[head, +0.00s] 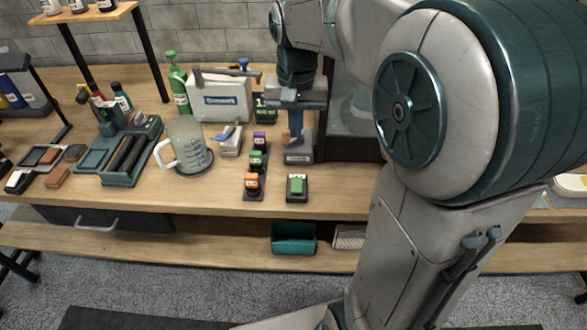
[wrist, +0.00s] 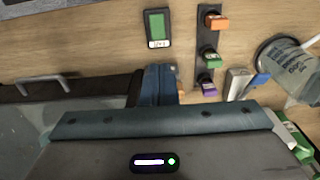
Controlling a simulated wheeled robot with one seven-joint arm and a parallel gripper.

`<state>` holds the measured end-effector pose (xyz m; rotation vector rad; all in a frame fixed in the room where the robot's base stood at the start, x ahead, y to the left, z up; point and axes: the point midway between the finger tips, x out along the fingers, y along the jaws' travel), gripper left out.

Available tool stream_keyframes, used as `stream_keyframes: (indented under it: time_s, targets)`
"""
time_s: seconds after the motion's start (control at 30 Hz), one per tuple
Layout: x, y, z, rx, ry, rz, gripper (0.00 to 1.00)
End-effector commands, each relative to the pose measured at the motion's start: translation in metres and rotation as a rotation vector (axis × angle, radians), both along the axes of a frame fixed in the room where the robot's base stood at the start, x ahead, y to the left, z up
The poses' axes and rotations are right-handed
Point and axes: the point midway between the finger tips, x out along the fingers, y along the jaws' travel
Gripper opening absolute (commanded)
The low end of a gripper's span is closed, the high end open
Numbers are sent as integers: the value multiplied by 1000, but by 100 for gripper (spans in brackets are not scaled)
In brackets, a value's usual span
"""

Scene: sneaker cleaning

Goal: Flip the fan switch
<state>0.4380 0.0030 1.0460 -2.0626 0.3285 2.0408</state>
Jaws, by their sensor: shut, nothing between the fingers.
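A small dark base with a green top and a small label (head: 297,187) lies near the front edge of the bench. It also shows in the wrist view (wrist: 157,27). I cannot read its label, so I cannot tell whether it is the fan switch. A dark strip beside it carries orange (head: 252,181), green (head: 256,160) and purple (head: 259,141) labelled pieces. My gripper (head: 296,132) points down behind the green-topped base, apart from it. Its fingers (wrist: 160,85) are together and empty. A grey labelled block (head: 299,154) shows just below the fingertips.
A dark glass-fronted box (head: 345,140) stands right of my gripper; its handle (wrist: 47,85) shows in the wrist view. Bare wood lies around the green-topped base.

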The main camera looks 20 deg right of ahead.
Motion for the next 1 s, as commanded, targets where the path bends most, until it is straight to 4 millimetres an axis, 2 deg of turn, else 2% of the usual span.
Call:
stream_keyframes:
  time_s: [0.23,0.37,0.47,0.8,1.0]
  targets:
    - [0,0,-1,0,0,1,0]
    - [-1,0,-10,0,2,1,0]
    - [-1,0,-25,0,4,1,0]
    - [0,0,-97,1,5,2,0]
    - [1,0,-127,1,2,2,0]
